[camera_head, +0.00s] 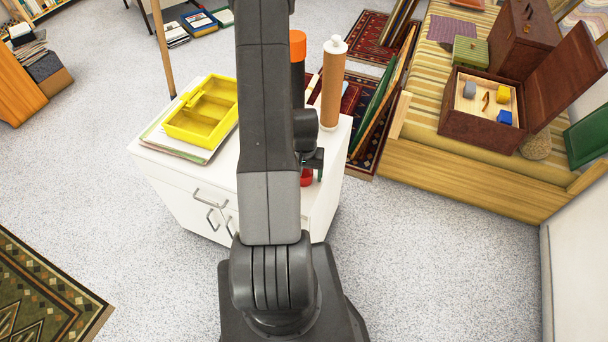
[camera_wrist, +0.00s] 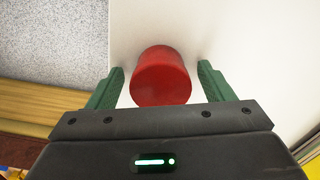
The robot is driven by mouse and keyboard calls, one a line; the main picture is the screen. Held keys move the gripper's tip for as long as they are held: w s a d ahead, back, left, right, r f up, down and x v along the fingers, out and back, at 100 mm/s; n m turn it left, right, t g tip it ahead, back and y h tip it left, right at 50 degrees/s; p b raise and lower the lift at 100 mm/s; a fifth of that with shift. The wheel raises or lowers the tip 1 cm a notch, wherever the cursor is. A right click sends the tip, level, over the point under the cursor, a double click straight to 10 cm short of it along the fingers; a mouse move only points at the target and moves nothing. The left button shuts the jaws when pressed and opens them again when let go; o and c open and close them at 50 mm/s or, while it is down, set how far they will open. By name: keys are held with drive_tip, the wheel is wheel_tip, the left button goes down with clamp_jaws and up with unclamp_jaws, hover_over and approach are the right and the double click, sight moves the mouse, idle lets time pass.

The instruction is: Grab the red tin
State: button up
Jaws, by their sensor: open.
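The red tin (camera_wrist: 162,78) stands on a white surface in the wrist view, between the two green fingers of my gripper (camera_wrist: 161,70). The fingers are open, one on each side, with a visible gap between each finger and the tin. In the head view a small part of the red tin (camera_head: 306,178) shows on the white cabinet (camera_head: 325,195), just right of my arm. My gripper (camera_head: 315,163) is partly hidden there behind the arm, close to the tin.
A tall brown cylinder with a white cap (camera_head: 332,85) and an orange-topped item (camera_head: 297,45) stand near my arm. A yellow tray (camera_head: 203,108) lies on the cabinet's left side. Framed prints (camera_head: 381,95) lean right of the cabinet. Speckled floor lies open around it.

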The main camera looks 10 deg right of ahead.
drive_tip(key=c, duration=1.2)
drive_tip(key=shift+o, duration=0.2)
drive_tip(key=shift+r, duration=0.1)
